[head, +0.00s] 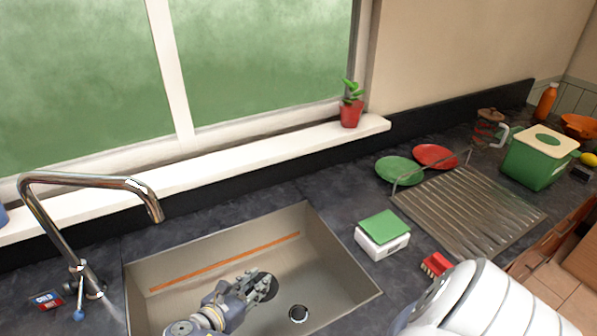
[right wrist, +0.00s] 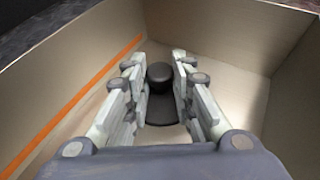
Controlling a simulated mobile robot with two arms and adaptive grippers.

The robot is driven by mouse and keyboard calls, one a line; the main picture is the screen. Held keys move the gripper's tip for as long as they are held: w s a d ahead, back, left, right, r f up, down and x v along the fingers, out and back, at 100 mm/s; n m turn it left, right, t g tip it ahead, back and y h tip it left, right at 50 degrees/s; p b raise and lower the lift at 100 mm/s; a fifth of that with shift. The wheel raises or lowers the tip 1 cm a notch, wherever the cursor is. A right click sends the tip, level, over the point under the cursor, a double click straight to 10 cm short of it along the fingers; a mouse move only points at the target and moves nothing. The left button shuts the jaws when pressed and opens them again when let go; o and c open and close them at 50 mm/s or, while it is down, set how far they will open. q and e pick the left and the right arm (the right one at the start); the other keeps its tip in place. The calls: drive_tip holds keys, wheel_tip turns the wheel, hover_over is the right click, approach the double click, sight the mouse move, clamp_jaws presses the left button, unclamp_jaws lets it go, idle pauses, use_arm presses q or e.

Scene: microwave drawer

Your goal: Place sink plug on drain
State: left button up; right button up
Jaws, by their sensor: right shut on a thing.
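The sink plug is a dark, round piece with a knob. It shows in the head view (head: 270,283) at my right gripper's fingertips, and in the right wrist view (right wrist: 159,76) between the two fingers. My right gripper (head: 262,285) is low inside the sink and shut on the plug; it also shows in the right wrist view (right wrist: 160,90). I cannot tell whether the plug touches the sink floor. The drain (head: 298,314) is a round metal-rimmed opening, right of and nearer than the plug. My left gripper is not in view.
The beige sink (head: 340,275) has steep walls around my gripper, with an orange strip (head: 225,262) along its back wall. A faucet (head: 85,190) stands left. A green-and-white box (head: 383,234) and red brush (head: 436,264) sit right of the sink.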

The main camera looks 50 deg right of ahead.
drive_tip(key=s+d+f+m+g, duration=0.2)
drive_tip(key=f, duration=0.1)
drive_tip(key=s+d+f+m+g+b, duration=0.1)
drive_tip(key=s+d+f+m+g, duration=0.1)
drive_tip(key=f+g, duration=0.1)
drive_tip(key=s+d+f+m+g, duration=0.2)
drive_tip(key=f+m+g, duration=0.1)
drive_tip(key=shift+d+y, duration=0.3)
drive_tip(key=shift+d, duration=0.05)
wheel_tip(320, 180, down, 4)
drive_tip(key=shift+s+r+b, duration=0.1)
drive_tip(key=shift+r+b, duration=0.1)
drive_tip(key=shift+b, duration=0.8)
drive_tip(key=shift+f, duration=0.4)
